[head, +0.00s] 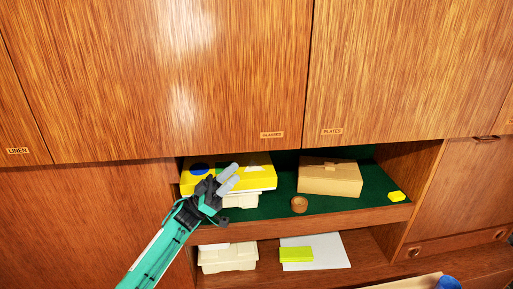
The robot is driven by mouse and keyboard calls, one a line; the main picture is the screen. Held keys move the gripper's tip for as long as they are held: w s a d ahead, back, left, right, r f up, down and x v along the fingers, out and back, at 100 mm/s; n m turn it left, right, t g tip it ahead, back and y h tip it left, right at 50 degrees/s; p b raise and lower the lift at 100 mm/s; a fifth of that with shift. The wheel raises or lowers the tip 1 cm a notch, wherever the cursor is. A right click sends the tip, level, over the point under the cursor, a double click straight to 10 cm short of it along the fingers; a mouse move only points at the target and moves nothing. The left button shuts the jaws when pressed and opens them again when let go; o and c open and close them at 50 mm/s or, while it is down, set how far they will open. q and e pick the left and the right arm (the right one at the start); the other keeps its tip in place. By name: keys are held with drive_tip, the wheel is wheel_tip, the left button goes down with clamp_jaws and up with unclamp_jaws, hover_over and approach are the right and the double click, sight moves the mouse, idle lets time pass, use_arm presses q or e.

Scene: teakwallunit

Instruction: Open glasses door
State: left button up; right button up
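The glasses door (165,85) is the large wood-grained upper panel at the left and centre of the head view. Its GLASSES label (271,134) sits near its lower right corner. The door is shut, flush with the plates door (405,70) to its right, and I see no handle on it. My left gripper (236,174) is below the door's bottom edge, in front of the open niche, apart from the door. Its two grey fingers look parted, with nothing between them. My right gripper is not in view.
The green-lined niche shelf (260,214) holds a yellow box (262,176), a tan box (330,178), a brown roll (299,205) and a small yellow block (397,197). A lower shelf holds a cream tray (228,259). The linen door (15,110) is at far left.

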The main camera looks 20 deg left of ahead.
sight(259, 150)
use_arm(q)
drive_tip(key=p+x, duration=0.3)
drive_tip(key=x, duration=0.7)
clamp_jaws()
